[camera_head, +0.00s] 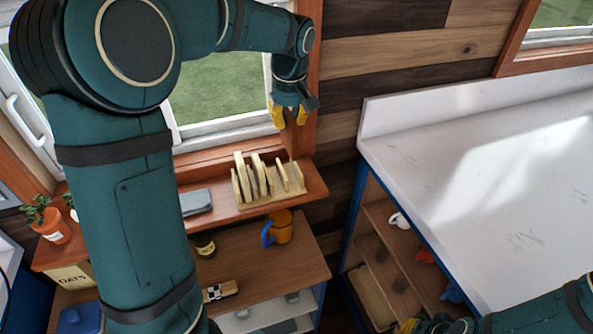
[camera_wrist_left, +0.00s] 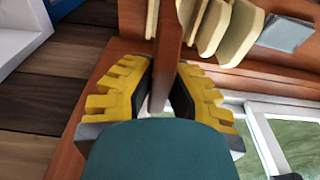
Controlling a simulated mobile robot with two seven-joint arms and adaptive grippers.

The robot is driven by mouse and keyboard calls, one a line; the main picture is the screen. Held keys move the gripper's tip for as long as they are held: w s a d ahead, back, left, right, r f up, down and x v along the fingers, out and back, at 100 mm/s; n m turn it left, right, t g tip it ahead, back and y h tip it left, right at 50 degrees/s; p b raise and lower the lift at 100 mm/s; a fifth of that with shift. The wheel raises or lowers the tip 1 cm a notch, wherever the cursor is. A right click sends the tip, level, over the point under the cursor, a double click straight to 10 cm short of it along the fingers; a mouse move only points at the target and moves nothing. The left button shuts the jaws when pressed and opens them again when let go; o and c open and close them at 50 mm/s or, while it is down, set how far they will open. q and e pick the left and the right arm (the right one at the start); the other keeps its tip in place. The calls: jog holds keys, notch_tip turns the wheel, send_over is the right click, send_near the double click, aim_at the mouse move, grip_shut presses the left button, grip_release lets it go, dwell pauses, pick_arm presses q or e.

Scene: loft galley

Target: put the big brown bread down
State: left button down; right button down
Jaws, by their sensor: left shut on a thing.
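My left gripper (camera_head: 289,116) is raised in front of the window frame, above the shelf with the rack. In the left wrist view its yellow fingers (camera_wrist_left: 158,95) are on either side of a thin brown slab seen edge-on, the big brown bread (camera_wrist_left: 167,50). In the head view the bread cannot be made out against the wood. A wooden rack (camera_head: 272,197) on the shelf holds several pale slices (camera_head: 254,175) standing upright, also visible in the left wrist view (camera_wrist_left: 216,27). My right gripper (camera_head: 420,326) is partly in view at the bottom edge; its fingers are unclear.
The window-side shelf (camera_head: 224,211) also carries a grey folded item (camera_head: 196,202) and potted plants (camera_head: 51,226). Below are an orange mug (camera_head: 279,227), a dark jar (camera_head: 204,246) and a checkered item (camera_head: 220,290). The white counter (camera_head: 480,170) at right is largely clear.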

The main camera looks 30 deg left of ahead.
aim_at(289, 153)
pick_arm(q)
notch_tip(289, 153, down, 4)
jog(key=shift+s, duration=0.15)
jog(key=shift+f+b, duration=0.5)
jog(key=shift+f, duration=2.3)
jog(key=shift+f, duration=0.1)
jog(key=c, duration=1.1)
grip_release()
jog(key=shift+o, duration=0.2)
jog(key=shift+r, duration=0.45)
jog(key=r, duration=0.3)
jog(key=r+p, duration=0.1)
jog(key=r, duration=0.3)
jog(key=s+d+r, duration=0.1)
jog(key=r, duration=0.3)
jog(key=shift+d+r+p, duration=0.1)
jog(key=shift+p, duration=0.2)
